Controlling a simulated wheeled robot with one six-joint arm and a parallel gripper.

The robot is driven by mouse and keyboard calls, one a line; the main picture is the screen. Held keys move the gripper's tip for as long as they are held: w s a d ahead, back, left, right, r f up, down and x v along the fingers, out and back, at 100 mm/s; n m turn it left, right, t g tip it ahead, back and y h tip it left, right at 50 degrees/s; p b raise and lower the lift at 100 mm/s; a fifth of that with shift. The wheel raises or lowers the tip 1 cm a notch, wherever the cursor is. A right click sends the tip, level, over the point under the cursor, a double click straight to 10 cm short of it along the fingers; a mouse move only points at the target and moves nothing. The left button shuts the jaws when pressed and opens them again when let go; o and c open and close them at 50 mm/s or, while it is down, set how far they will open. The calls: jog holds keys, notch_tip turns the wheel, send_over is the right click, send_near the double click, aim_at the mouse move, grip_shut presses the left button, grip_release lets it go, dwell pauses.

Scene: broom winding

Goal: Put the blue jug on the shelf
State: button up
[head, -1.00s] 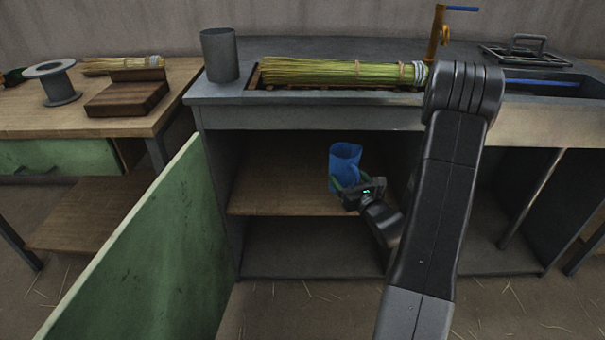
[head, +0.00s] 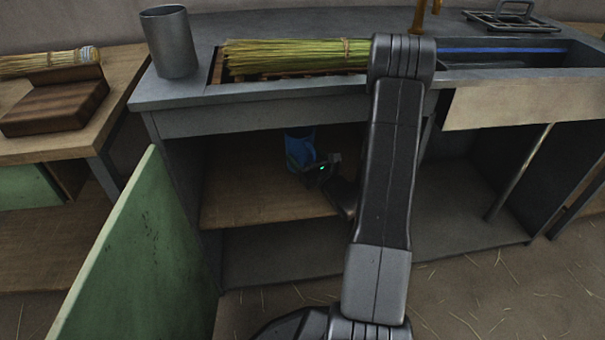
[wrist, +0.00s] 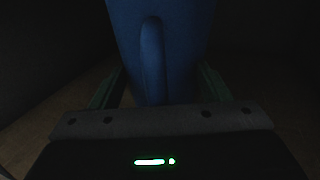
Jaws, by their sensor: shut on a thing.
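The blue jug (head: 298,141) is inside the open cabinet under the counter, upright, toward the back of the wooden shelf (head: 245,196). My gripper (head: 303,165) is shut on the jug from the front. In the wrist view the jug (wrist: 160,50) fills the top middle, its handle facing me, with a green finger on each side (wrist: 160,88). The jug's top is in shadow near the counter's underside. I cannot tell whether its base touches the shelf.
A green door (head: 140,255) stands open at the cabinet's left. A grey cylinder (head: 170,42) and a straw bundle (head: 295,56) are on top. The shelf's front is bare.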

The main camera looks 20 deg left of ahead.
jog(key=shift+f+b, duration=0.85)
jog(key=shift+f, duration=1.55)
jog(key=shift+f, duration=0.15)
jog(key=o, duration=1.3)
jog(key=shift+c, duration=0.2)
jog(key=p+v, duration=0.3)
jog(key=v, duration=0.9)
